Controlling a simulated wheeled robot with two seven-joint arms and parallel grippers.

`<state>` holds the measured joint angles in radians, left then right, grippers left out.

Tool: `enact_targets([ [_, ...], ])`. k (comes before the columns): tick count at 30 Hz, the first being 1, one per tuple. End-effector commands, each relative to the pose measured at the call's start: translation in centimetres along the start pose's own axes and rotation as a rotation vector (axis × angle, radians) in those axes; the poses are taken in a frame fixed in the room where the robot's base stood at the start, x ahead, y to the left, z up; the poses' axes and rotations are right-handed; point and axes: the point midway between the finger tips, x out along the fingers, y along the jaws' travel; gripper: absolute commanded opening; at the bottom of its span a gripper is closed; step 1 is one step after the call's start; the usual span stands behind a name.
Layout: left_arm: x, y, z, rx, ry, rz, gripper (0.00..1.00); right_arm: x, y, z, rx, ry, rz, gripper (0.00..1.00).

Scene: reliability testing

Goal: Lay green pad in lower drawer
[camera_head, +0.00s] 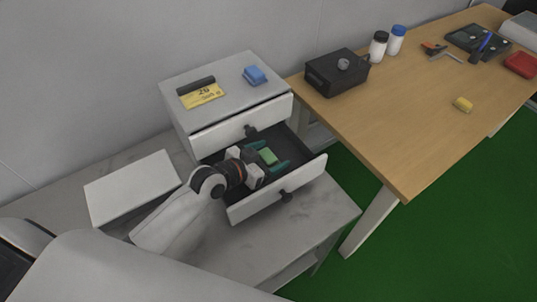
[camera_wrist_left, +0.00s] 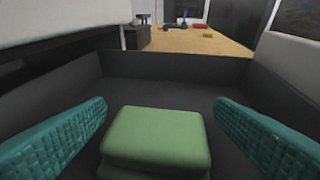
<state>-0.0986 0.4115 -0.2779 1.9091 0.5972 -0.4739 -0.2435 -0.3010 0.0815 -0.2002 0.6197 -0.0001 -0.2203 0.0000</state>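The green pad (camera_head: 269,155) is inside the open lower drawer (camera_head: 303,178). My left gripper (camera_head: 271,159) reaches into this drawer from the left, with its teal fingers on either side of the pad. In the left wrist view the pad (camera_wrist_left: 156,137) sits between the two spread fingers, with a gap on each side, so the gripper is open. The dark drawer walls (camera_wrist_left: 180,68) show beyond the pad. The pad's underside is hidden, so I cannot tell if it lies flat on the drawer floor. My right gripper is not in view.
The upper drawer (camera_head: 225,132) above looks slightly open. On the cabinet top are a blue block (camera_head: 255,75), a yellow label (camera_head: 202,96) and a dark bar (camera_head: 196,86). A wooden table (camera_head: 400,130) with a black box (camera_head: 337,75), bottles and tools stands to the right.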

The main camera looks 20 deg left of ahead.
Motion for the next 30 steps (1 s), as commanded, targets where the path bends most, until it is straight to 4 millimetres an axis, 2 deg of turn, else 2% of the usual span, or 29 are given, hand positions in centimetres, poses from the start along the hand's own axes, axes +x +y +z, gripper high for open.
enact_targets([
  [7, -0.1, 0.0, 0.3, 0.000, -0.001, 0.000, 0.78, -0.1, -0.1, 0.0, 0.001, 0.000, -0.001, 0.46],
  [10, -0.9, 0.0, 0.1, 0.001, 0.001, 0.000, 0.78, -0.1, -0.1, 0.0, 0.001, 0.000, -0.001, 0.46],
  [24, -10.2, 0.0, 0.1, 0.001, 0.004, -0.001, 0.78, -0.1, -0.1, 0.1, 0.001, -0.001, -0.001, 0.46],
  [30, -11.9, 0.0, 0.2, 0.000, 0.001, 0.000, 0.78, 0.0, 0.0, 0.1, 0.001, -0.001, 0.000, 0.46],
])
